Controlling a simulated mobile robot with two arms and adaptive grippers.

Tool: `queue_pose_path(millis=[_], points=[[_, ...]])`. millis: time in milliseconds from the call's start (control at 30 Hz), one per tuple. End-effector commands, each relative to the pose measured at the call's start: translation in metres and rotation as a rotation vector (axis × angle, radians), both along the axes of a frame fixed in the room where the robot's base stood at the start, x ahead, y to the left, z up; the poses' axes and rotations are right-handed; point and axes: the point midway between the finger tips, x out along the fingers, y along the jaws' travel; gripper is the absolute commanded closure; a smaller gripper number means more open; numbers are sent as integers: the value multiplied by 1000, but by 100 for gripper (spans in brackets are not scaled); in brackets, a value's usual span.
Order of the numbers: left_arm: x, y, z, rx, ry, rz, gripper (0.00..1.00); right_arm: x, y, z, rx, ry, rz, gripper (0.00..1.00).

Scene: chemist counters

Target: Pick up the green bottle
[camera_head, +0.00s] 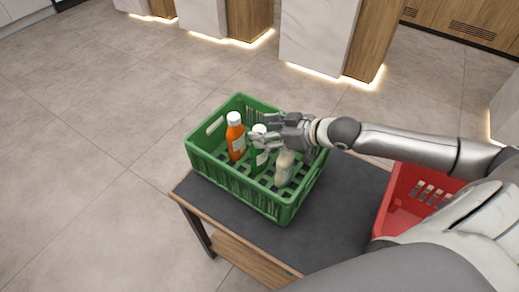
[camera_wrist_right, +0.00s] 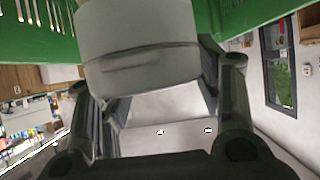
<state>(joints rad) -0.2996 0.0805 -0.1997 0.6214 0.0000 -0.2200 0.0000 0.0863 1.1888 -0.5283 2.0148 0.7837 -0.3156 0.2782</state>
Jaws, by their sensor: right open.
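The green bottle (camera_head: 259,160) stands in the green crate (camera_head: 240,190), between an orange bottle (camera_head: 235,138) and a cream bottle (camera_head: 285,168). It has a white cap. My right gripper (camera_head: 262,138) reaches in from the right at the height of this cap and is open. Its fingers hide part of the bottle's top. In the right wrist view, a large white cap (camera_wrist_right: 138,50) fills the space between the open fingers (camera_wrist_right: 160,105). I cannot tell whether the fingers touch it. My left gripper is not in view.
The crate stands on a dark-topped table (camera_head: 335,235). A red crate (camera_head: 405,195) is at its right, partly behind my arm. The orange and cream bottles stand close on both sides of the green one. Tiled floor lies open to the left.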

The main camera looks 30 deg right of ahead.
Motion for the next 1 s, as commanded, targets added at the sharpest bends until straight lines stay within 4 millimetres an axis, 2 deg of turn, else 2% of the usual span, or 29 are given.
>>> queue_pose_path(millis=[200,533,1000], points=[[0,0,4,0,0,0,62,17,10,-10,3,-1,0,41],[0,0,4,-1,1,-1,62,20,12,-13,0,0,1,41],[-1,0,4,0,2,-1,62,20,12,-13,-1,1,1,100]])
